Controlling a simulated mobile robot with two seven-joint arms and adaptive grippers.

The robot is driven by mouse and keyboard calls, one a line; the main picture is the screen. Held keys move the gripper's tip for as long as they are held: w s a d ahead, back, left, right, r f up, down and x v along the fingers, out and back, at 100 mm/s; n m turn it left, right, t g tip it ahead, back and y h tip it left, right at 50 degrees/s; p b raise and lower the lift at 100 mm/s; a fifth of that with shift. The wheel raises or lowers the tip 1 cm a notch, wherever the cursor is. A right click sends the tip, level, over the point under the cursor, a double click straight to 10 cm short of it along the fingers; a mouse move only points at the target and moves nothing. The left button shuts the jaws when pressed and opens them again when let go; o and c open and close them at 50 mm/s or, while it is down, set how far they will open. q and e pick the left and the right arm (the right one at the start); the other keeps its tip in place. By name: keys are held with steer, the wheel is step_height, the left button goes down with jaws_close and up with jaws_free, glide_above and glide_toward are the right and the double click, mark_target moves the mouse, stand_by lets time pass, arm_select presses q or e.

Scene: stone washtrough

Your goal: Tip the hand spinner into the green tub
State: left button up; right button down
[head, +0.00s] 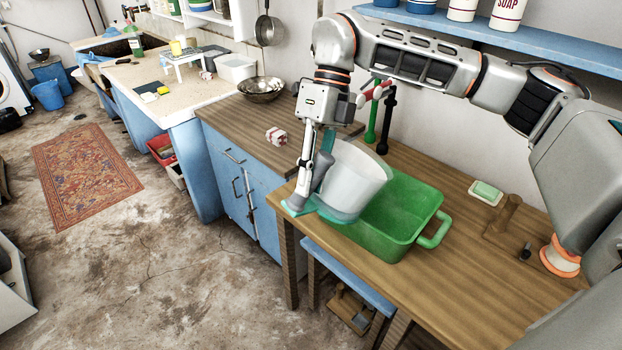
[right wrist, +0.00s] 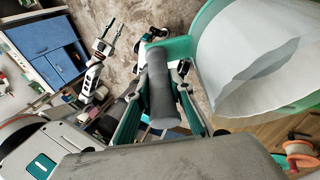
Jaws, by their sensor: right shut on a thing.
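The hand spinner, a translucent white drum (head: 350,180) with a teal frame and a grey handle, is tilted above the left end of the green tub (head: 418,226). It hides part of the tub's left end. My right gripper (head: 306,190) points down at the drum's left side and is shut on the grey handle. In the right wrist view, the handle (right wrist: 160,95) lies between the fingers, with the pale drum (right wrist: 245,60) to the right. My left gripper (right wrist: 112,32) shows small in the right wrist view, its fingers apart and empty. The drum's contents cannot be made out.
The tub stands on a wooden table (head: 470,262). A soap dish (head: 487,192) and a wooden stand (head: 505,220) are to its right. Green and black upright handles (head: 386,120) stand behind. A red-and-white bundle (head: 276,136) and a metal bowl (head: 261,88) sit on the left counter.

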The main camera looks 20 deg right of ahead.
mark_target(331, 158)
arm_select(q)
steer(key=shift+d, duration=0.3)
arm_select(e)
steer(key=shift+r, duration=0.1)
arm_select(q)
steer(key=shift+w+a, duration=0.1)
steer(key=shift+a, duration=0.05)
arm_select(e)
steer(key=shift+d+r+y, duration=0.95)
steer(key=shift+r+y, duration=0.05)
arm_select(q)
steer(key=shift+d+r, duration=0.1)
steer(key=shift+d, duration=0.15)
arm_select(e)
steer(key=shift+d+r, duration=0.1)
steer(key=shift+s+d+r+n+y, duration=0.1)
steer(key=shift+d+r+n+y, duration=0.2)
steer(key=shift+d+r+y, duration=0.4)
arm_select(q)
steer(key=shift+a, duration=0.4)
arm_select(e)
steer(key=shift+d+r, duration=0.55)
steer(key=shift+r, duration=0.1)
arm_select(q)
steer(key=shift+d, duration=0.3)
arm_select(e)
steer(key=shift+y, duration=0.3)
